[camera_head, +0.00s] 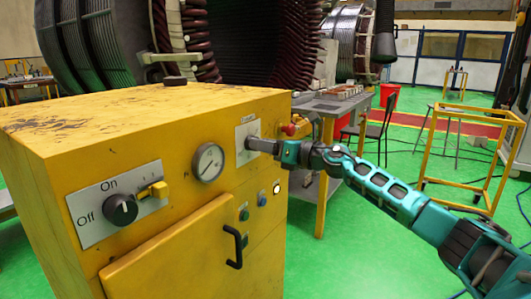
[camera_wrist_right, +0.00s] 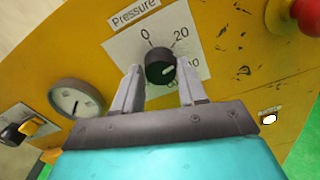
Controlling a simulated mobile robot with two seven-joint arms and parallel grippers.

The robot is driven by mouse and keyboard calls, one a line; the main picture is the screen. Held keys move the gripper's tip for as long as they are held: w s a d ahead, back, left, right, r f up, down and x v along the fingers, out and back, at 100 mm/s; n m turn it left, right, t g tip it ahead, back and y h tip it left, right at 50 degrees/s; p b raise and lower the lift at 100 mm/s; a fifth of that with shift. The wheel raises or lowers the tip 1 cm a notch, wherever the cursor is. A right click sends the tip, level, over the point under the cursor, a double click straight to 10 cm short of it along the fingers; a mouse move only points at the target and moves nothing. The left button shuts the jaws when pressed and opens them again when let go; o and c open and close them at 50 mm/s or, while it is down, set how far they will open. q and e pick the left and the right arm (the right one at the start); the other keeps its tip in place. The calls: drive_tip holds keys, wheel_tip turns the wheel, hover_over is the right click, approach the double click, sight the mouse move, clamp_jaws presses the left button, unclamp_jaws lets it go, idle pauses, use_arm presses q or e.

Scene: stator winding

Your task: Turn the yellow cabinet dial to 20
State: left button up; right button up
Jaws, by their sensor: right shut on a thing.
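The yellow cabinet (camera_head: 130,112) stands at the left of the head view. My right gripper (camera_wrist_right: 160,72) is shut on the dial, one finger on each side. My left gripper is not in view.
A round gauge (camera_head: 208,163), an On/Off switch (camera_head: 121,210) and a black door handle (camera_head: 234,247) are on the cabinet front. A red emergency button (camera_head: 289,129) is close by my gripper. A grey table (camera_head: 330,105) stands behind my arm.

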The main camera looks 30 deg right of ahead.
use_arm(q)
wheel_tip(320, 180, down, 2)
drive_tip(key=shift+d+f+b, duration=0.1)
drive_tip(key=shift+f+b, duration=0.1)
drive_tip(key=shift+b, duration=0.9)
use_arm(e)
drive_tip(key=n, duration=0.3)
drive_tip(key=shift+n, duration=0.4)
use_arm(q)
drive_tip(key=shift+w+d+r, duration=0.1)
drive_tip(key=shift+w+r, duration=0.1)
use_arm(e)
drive_tip(key=o, duration=1.1)
drive_tip(key=shift+c, duration=0.2)
use_arm(q)
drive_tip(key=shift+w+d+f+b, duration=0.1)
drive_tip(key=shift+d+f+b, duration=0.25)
drive_tip(key=shift+b, duration=0.45)
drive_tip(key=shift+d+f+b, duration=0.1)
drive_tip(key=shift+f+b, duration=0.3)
drive_tip(key=shift+b, duration=0.35)
use_arm(e)
drive_tip(key=v, duration=1.2)
drive_tip(key=shift+s, duration=0.4)
